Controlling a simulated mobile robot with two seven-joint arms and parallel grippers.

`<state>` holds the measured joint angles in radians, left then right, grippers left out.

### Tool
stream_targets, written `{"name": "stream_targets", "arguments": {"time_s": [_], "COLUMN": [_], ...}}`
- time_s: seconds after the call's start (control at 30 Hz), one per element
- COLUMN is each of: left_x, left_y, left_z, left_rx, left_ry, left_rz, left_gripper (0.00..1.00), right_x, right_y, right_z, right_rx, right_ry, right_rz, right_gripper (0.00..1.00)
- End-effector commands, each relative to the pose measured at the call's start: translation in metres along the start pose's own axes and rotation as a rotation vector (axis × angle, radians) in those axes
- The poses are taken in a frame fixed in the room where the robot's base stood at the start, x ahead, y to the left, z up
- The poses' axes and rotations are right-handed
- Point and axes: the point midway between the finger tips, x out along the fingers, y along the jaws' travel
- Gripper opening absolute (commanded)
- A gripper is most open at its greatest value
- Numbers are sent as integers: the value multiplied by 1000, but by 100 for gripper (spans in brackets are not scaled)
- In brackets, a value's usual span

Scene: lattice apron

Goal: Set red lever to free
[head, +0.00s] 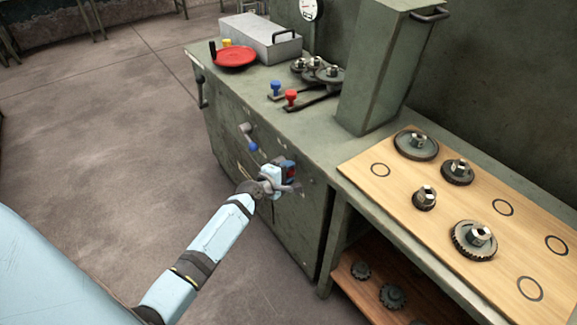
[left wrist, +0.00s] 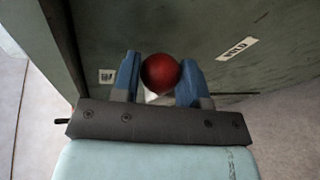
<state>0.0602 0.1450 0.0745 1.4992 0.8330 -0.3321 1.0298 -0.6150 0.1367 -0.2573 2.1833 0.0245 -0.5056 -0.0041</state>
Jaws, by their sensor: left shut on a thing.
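The red lever's round knob (left wrist: 160,72) sits between the two blue fingers in the left wrist view. My left gripper (head: 285,177) is shut on it, at the front face of the green cabinet (head: 292,222). The lever's arm is mostly hidden behind the knob and the gripper. In the left wrist view, a pale label (left wrist: 237,49) is on the cabinet face to the upper right of the knob. A smaller label (left wrist: 106,76) is to its left. I cannot read either one surely. My right gripper is not in view.
A blue-knobbed lever (head: 252,146) is on the same face, left of my gripper. Blue (head: 276,88) and red (head: 291,97) handles stand on the cabinet top, near a red disc (head: 234,58). A wooden board (head: 460,220) with gears is at right. Open floor lies left.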

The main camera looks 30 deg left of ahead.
Motion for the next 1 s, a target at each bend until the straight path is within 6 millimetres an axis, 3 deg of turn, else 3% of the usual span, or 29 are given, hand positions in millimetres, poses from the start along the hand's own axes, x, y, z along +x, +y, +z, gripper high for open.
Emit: {"name": "stream_targets", "arguments": {"time_s": [0.03,0.3,0.6,1.0], "left_x": [-2,-2,-1,-1], "left_y": [13,25,31,32], "left_z": [0,-8,-14,-16], "left_rx": [-37,-226,-345,-378], "left_ry": [-7,-46,-70,-77], "left_rz": [-10,-69,-106,-114], "left_gripper": [0,0,0,0], "right_x": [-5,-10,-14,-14], "right_y": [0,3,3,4], "right_z": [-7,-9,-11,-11], "right_rx": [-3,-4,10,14], "right_ry": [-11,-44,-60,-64], "right_rz": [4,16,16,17], "right_gripper": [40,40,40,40]}}
